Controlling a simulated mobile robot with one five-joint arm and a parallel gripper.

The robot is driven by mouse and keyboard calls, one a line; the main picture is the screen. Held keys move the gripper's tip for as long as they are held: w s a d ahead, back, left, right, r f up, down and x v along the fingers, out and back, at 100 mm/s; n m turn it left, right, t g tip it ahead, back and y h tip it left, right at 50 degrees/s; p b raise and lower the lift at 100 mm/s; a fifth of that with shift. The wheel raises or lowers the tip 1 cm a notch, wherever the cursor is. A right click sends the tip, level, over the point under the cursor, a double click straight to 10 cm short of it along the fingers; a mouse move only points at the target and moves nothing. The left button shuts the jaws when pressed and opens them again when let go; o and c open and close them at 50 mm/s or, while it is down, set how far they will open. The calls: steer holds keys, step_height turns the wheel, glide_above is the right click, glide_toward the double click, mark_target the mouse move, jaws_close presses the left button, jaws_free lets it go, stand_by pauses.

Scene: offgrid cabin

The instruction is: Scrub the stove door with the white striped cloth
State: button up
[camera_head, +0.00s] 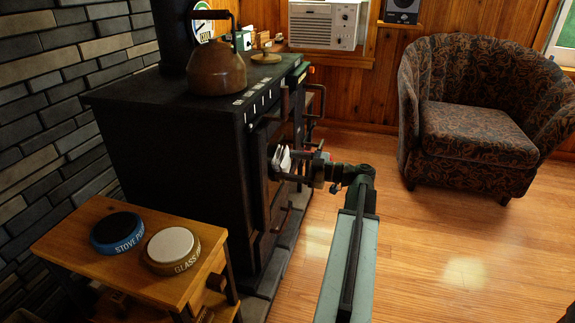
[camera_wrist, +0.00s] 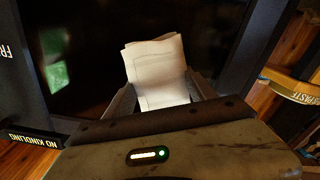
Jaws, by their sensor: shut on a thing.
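The white cloth (camera_head: 283,158) is held in my gripper (camera_head: 294,162), right at the front of the black stove (camera_head: 170,130). In the wrist view the cloth (camera_wrist: 158,75) shows as a folded white piece with faint lines, between the two fingers of my gripper (camera_wrist: 163,100). The stove door (camera_head: 268,190) is beside the cloth in the head view. Its dark glass (camera_wrist: 85,60) fills much of the wrist view behind the cloth, with a greenish reflection. I cannot tell whether the cloth touches the door.
A small wooden table (camera_head: 75,245) at the lower left holds a blue round tin (camera_head: 117,232) and a tan round tin (camera_head: 172,248). A copper kettle (camera_head: 216,70) stands on the stove. A patterned armchair (camera_head: 475,120) stands at the right. The wooden floor (camera_head: 440,250) between is clear.

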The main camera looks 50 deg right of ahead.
steer(key=shift+v, duration=2.95)
steer(key=v, duration=0.3)
steer(key=shift+w, duration=0.1)
steer(key=w+a, duration=0.1)
steer(key=w+r+p, duration=0.1)
steer(key=w, duration=0.1)
steer(key=w+a, duration=0.1)
steer(key=shift+w+a+r+p, duration=0.3)
steer(key=shift+w+r+p, duration=0.05)
steer(key=shift+w, duration=0.05)
steer(key=shift+w+a, duration=0.25)
steer(key=shift+w, duration=0.3)
steer(key=shift+x, duration=1.05)
